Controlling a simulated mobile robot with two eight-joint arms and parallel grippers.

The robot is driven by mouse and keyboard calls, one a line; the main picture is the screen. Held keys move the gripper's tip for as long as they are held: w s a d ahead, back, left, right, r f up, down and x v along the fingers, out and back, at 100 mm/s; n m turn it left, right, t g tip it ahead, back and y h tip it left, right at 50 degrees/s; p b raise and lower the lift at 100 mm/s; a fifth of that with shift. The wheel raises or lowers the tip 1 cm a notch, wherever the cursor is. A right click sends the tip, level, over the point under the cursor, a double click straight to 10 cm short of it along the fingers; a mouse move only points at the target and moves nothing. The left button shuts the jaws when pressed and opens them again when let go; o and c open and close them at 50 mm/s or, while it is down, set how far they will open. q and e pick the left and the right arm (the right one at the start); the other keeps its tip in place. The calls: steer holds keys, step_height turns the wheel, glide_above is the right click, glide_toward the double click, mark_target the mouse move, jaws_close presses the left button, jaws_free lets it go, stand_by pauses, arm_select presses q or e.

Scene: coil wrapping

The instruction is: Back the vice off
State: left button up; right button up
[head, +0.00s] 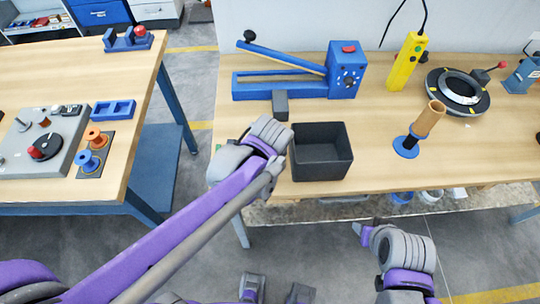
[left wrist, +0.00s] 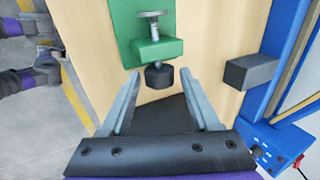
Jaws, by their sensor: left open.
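A green vice (left wrist: 155,48) with a metal T-handle screw (left wrist: 152,22) and a black round part (left wrist: 158,75) shows in the left wrist view, at the top middle. In the head view my left arm covers the vice's place at the table's near left corner. My left gripper (left wrist: 165,95) is open, its two grey fingers spread below the black part, which lies just beyond and between the fingertips. I see nothing held. My right arm's end (head: 362,230) is low in front of the table in the head view; its finger state is unclear.
A black bin (head: 320,172) stands right of my left arm. Behind are a blue lever machine (head: 345,72) and its grey block (head: 280,105). Right are a yellow pendant (head: 405,62), a copper tube (head: 428,120) and a dark ring (head: 460,90). A second table (head: 60,75) stands left, across a gap.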

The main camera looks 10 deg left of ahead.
arm_select(q)
steer(key=shift+w+g, duration=0.2)
steer(key=shift+g, duration=0.4)
steer(key=shift+s, duration=0.15)
steer(key=shift+w+a+r+g+h, duration=0.15)
steer(key=shift+w+g+h, duration=0.15)
steer(key=shift+g, duration=0.2)
steer(key=shift+w+g+h, duration=0.2)
steer(key=shift+g+h, duration=0.1)
steer(key=shift+g, duration=0.7)
steer(key=shift+b, duration=0.3)
steer(key=shift+s, duration=0.1)
